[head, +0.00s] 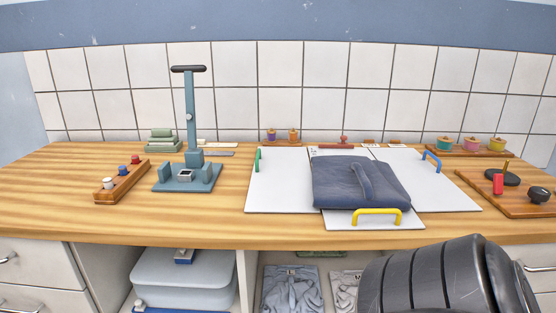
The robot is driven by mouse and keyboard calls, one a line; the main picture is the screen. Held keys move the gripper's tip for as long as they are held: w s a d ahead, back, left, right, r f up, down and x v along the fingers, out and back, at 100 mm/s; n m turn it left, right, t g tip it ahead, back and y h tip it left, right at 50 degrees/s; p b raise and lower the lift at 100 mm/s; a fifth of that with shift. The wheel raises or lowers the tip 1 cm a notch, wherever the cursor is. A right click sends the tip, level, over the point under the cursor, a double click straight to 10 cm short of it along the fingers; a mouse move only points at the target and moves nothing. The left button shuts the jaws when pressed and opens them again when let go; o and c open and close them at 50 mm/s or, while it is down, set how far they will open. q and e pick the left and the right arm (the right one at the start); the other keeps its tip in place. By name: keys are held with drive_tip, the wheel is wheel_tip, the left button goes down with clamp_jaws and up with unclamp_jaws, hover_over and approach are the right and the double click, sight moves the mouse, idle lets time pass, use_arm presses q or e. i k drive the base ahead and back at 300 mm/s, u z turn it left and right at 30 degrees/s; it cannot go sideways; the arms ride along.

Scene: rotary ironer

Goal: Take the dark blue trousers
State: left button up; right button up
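A dark blue folded garment (335,185), which looks like the trousers, lies flat on a white folding board (275,190) on the wooden counter. A narrow strip of the same cloth lies across its top. The board's yellow handle (377,212) is just in front of the garment, its green handle (258,160) at the left and its blue handle (432,160) at the back right. Neither gripper is in view. A dark grey rounded arm part of mine fills the bottom right and hides part of the shelf below.
A teal press stand (191,130) and a wooden rack (122,182) stand left of the board. Below, a grey-blue garment (291,288), a grey garment (344,287) and a pale blue bin (180,280) sit in open compartments.

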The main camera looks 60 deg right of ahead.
sight(345, 182)
drive_tip(key=i, duration=0.65)
drive_tip(key=z, duration=3.55)
